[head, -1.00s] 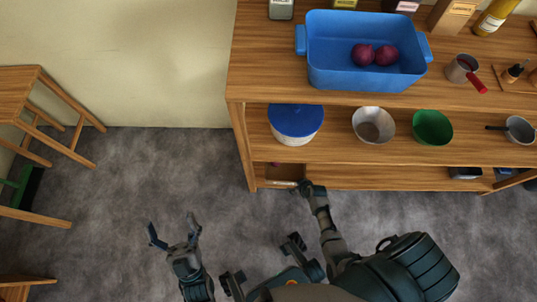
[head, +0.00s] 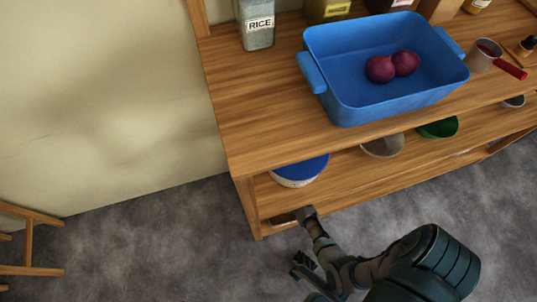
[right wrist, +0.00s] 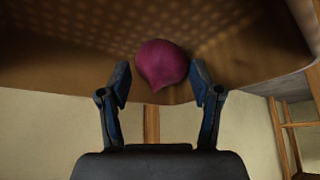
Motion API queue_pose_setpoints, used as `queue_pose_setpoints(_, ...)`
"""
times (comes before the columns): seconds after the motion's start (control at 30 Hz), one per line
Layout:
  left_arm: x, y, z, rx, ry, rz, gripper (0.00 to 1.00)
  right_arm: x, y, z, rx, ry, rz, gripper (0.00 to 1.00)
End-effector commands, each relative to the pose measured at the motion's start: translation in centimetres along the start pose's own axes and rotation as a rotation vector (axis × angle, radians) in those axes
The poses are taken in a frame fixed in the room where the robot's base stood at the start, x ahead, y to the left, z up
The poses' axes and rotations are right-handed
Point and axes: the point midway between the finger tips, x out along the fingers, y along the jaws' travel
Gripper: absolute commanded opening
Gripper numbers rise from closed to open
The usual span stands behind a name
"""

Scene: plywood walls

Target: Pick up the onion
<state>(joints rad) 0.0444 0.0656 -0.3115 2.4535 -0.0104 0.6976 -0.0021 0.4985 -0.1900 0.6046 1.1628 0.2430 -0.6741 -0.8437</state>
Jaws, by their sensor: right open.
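A round purple-red onion (right wrist: 160,58) shows in the right wrist view against a brown surface with a dotted light pattern. My right gripper (right wrist: 159,74) is open, with one finger on each side of the onion's lower part. I cannot tell whether the fingers touch it. In the head view my right gripper (head: 306,213) is at the front edge of the low shelf, and no onion is visible there. Two other purple-red onions (head: 380,69) (head: 406,62) lie in the blue tub (head: 365,108) on the shelf top. My left gripper is not in view.
A wooden stool (head: 28,240) is at left; the floor between is clear.

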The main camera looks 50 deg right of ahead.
Motion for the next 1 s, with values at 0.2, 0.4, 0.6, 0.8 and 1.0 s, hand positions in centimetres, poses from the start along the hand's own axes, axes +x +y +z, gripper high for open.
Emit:
queue_pose_setpoints(0.2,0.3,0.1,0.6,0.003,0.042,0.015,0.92,2.4,-0.1,0.5,0.001,-0.005,-0.002,0.64)
queue_pose_setpoints(0.4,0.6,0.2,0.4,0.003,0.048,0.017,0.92,2.2,-0.1,-0.1,0.000,0.001,-0.001,0.64)
queue_pose_setpoints(0.6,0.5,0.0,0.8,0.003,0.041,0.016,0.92,2.2,0.0,0.0,0.000,0.000,-0.001,0.22)
queue_pose_setpoints(0.8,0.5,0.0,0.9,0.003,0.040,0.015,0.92,2.2,0.0,0.0,0.000,0.000,0.000,0.19)
queue_pose_setpoints(1.0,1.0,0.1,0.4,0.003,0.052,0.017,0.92,1.7,0.0,-0.4,-0.001,0.002,0.000,0.19)
